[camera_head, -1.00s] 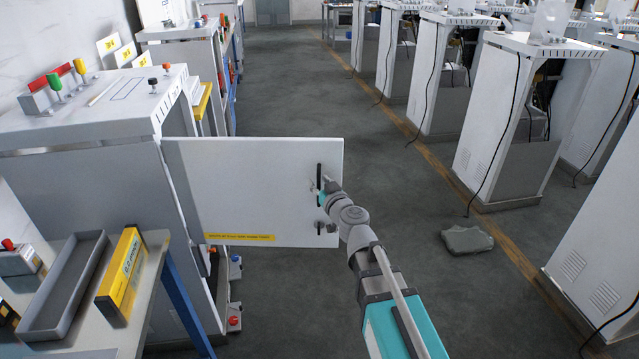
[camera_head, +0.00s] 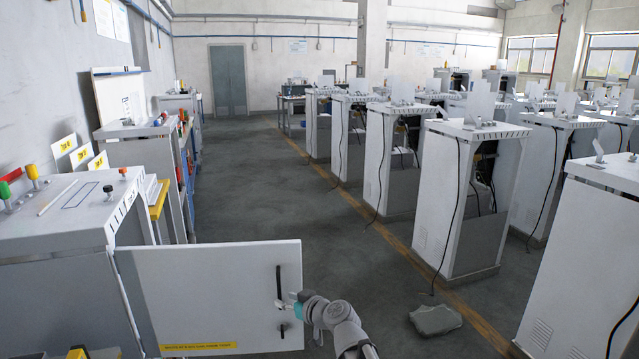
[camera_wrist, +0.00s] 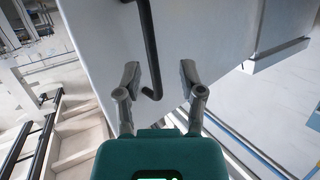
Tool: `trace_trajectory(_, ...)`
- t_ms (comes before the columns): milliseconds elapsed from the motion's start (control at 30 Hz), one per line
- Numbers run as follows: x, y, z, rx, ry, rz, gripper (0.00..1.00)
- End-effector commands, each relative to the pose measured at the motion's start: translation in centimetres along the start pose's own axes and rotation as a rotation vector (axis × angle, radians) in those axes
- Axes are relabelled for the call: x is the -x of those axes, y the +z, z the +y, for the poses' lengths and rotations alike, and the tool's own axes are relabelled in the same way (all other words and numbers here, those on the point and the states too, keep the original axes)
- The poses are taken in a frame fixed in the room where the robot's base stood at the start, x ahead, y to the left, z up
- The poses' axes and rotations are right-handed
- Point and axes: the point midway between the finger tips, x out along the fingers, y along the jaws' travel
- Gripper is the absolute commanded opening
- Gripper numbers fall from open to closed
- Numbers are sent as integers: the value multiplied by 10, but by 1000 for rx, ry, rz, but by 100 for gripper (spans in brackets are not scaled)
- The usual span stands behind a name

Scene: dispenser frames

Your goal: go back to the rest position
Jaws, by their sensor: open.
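My gripper (camera_wrist: 160,80) is open in the wrist view, its two fingers apart. A black bar handle (camera_wrist: 149,50) on the white door lies between or just beyond the fingers; I cannot tell if they touch it. In the head view my gripper (camera_head: 291,303) is at the right part of the open cabinet door (camera_head: 210,292), beside the black handle (camera_head: 279,282). The door stands swung out from the grey cabinet (camera_head: 60,235) at the left. The fingers are too small to make out in the head view.
A row of white cabinets (camera_head: 462,200) with hanging black cables stands at the right. A grey lump (camera_head: 435,320) lies on the floor near the yellow line. The aisle floor (camera_head: 260,190) beyond the door is clear. More cabinets (camera_head: 150,150) line the left wall.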

Motion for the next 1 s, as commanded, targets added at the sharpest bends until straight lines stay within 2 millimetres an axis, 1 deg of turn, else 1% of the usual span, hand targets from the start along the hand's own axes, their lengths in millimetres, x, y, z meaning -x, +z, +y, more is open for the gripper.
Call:
trace_trajectory(33, 10, 2, 1, -13, -10, -49, 51)
trace_trajectory(67, 14, 7, 2, -24, -16, -83, 51)
trace_trajectory(267, 52, 41, 12, -121, -18, -341, 51)
trace_trajectory(367, 77, 60, 19, -184, 14, -482, 51)
trace_trajectory(467, 105, 77, 29, -256, 70, -624, 51)
trace_trajectory(567, 137, 92, 39, -335, 149, -765, 51)
trace_trajectory(600, 151, 98, 42, -368, 188, -821, 51)
trace_trajectory(800, 218, 118, 59, -524, 402, -1053, 51)
trace_trajectory(900, 242, 122, 64, -579, 491, -1125, 51)
trace_trajectory(1000, 258, 125, 68, -615, 553, -1167, 51)
